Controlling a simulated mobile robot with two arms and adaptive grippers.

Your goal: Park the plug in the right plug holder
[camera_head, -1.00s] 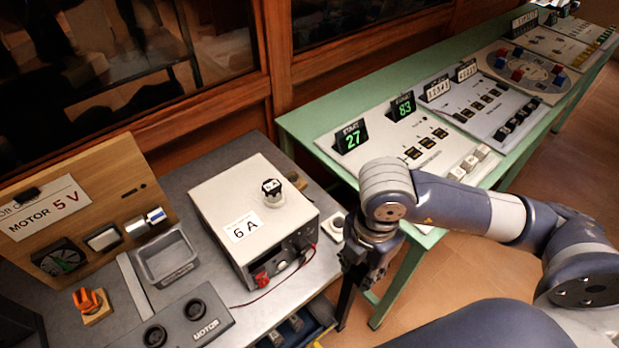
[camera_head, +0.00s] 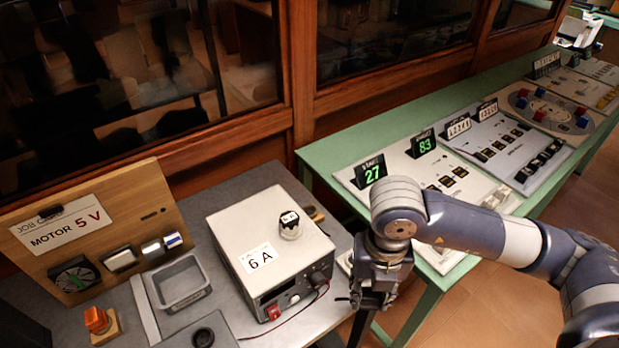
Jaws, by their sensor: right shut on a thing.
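My right gripper (camera_head: 369,303) points down at the right front corner of the grey bench, beside the power supply (camera_head: 272,245) marked 6 A. It is shut, but the plug between its fingers cannot be made out. A pale plug holder (camera_head: 345,262) shows only in part behind the gripper, at the bench's right edge. I cannot tell whether the gripper touches it. A thin lead (camera_head: 290,317) runs from the front of the supply toward the lower left. A red plug or terminal (camera_head: 273,312) sits on the supply's front. My left gripper is not in view.
A wooden panel (camera_head: 100,225) marked MOTOR 5 V stands at the left. A grey tray (camera_head: 181,287) and an orange piece on a wooden block (camera_head: 106,333) are before it. A green table (camera_head: 330,158) with control panels stands close behind my right arm.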

